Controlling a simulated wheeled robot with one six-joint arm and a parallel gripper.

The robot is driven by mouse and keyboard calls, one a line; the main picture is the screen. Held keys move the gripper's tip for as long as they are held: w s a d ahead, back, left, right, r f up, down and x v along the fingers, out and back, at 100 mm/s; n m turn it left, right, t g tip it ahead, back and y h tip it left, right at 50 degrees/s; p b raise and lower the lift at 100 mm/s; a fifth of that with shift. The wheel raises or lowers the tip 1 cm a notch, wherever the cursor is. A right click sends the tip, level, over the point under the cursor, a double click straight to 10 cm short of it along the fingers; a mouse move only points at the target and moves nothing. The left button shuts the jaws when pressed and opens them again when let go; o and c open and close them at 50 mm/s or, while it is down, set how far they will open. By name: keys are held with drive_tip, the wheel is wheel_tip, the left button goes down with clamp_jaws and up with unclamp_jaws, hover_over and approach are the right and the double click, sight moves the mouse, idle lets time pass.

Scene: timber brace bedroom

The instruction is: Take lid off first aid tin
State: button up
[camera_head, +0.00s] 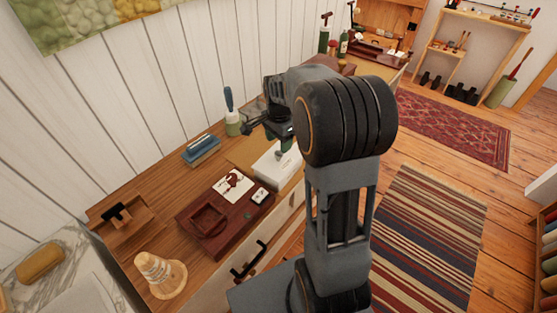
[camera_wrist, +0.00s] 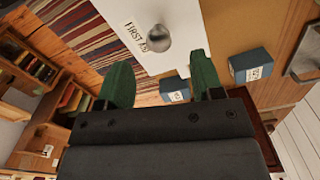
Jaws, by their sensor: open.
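The white first aid tin (camera_head: 272,173) sits on the wooden dresser top, partly hidden by my arm. In the wrist view the white lid (camera_wrist: 128,40) carries "FIRST AID" lettering and a round silver knob (camera_wrist: 159,38). The lid looks to be on the tin. My gripper (camera_wrist: 160,74) has two green fingers spread apart, with nothing between them. The knob lies beyond the fingertips, roughly in line with the gap. In the head view my gripper (camera_head: 284,142) is above the tin; I cannot tell the exact gap.
Blue boxes (camera_wrist: 250,65) (camera_wrist: 174,89) lie near the tin. A dark wooden tray (camera_head: 218,247) with a white card (camera_head: 233,185) is in front. A green-white holder with a blue-handled tool (camera_head: 232,122) stands behind.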

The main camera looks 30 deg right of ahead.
sight(279, 154)
drive_tip(key=shift+d+f, duration=0.1)
drive_tip(key=shift+f, duration=3)
drive_tip(key=c, duration=1)
